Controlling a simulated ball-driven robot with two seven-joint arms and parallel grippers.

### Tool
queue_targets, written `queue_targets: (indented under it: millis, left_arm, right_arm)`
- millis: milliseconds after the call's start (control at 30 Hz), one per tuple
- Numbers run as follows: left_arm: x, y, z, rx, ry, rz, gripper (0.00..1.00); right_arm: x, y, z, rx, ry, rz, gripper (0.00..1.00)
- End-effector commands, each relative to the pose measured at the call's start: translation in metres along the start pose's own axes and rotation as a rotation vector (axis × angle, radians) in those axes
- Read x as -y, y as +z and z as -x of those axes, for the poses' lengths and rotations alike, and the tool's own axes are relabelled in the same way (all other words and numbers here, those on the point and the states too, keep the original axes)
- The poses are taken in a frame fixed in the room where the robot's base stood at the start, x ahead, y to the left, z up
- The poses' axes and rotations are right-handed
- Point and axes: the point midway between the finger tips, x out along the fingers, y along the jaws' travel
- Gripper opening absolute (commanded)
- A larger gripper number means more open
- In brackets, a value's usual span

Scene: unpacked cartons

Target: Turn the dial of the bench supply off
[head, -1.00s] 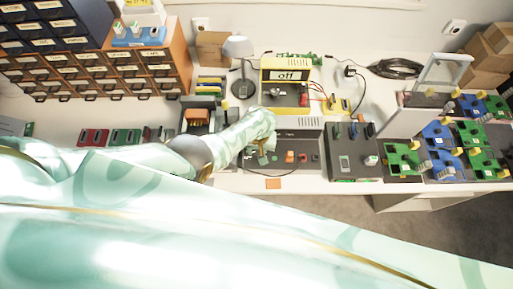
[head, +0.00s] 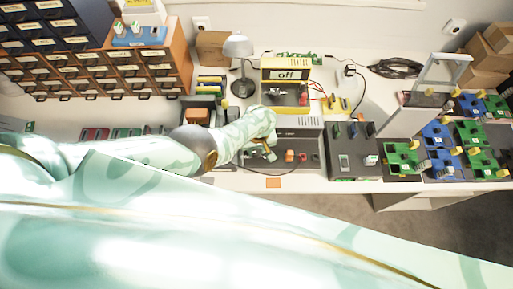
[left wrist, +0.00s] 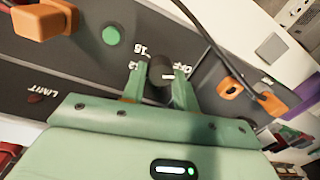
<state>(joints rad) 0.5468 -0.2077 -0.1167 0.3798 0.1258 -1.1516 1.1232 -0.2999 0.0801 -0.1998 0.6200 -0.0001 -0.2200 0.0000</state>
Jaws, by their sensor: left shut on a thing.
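The bench supply (head: 312,140) is a dark grey box with a vented top, near the middle front of the bench. Its black dial (left wrist: 160,70) shows in the left wrist view, amid white marks that include "OFF". A white line on the dial lies close to the "OFF" mark. My left gripper (left wrist: 158,92) is shut on the dial, one green finger on each side of it. In the head view my left gripper (head: 262,152) is at the left part of the supply's front, and hides the dial there.
A yellow-framed unit (head: 286,63) behind the supply reads "off". Orange plugs (left wrist: 42,20) and a green button (left wrist: 111,35) sit near the dial. A dark cable (left wrist: 222,62) runs close to the right finger. A grey lamp (head: 240,48) stands behind my left arm.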

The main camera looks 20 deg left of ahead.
Motion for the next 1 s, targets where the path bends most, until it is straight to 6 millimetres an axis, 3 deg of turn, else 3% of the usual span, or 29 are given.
queue_targets:
  millis: [33,67,133,567,767,1000]
  left_arm:
    - [0.0,0.001,-0.001,0.003,0.0,0.002,0.07]
    - [0.0,0.001,-0.001,0.003,0.0,0.002,0.35]
    - [0.0,0.001,-0.001,0.002,0.0,0.002,0.51]
    - [0.0,0.0,0.008,0.001,0.0,0.0,0.51]
    - [0.0,0.0,0.036,0.001,0.001,0.001,0.51]
    - [0.0,0.0,0.09,0.0,0.0,0.0,0.51]
  right_arm:
    - [0.0,0.0,0.0,0.0,0.0,0.0,0.0]
    - [0.0,0.0,0.0,0.0,0.0,0.0,0.0]
    - [0.0,0.0,0.0,0.0,0.0,0.0,0.0]
    - [0.0,-0.001,0.007,-0.001,0.0,0.0,0.0]
    - [-0.002,-0.005,0.034,-0.004,0.001,0.0,0.0]
    - [-0.004,-0.012,0.085,-0.007,0.002,0.0,0.0]
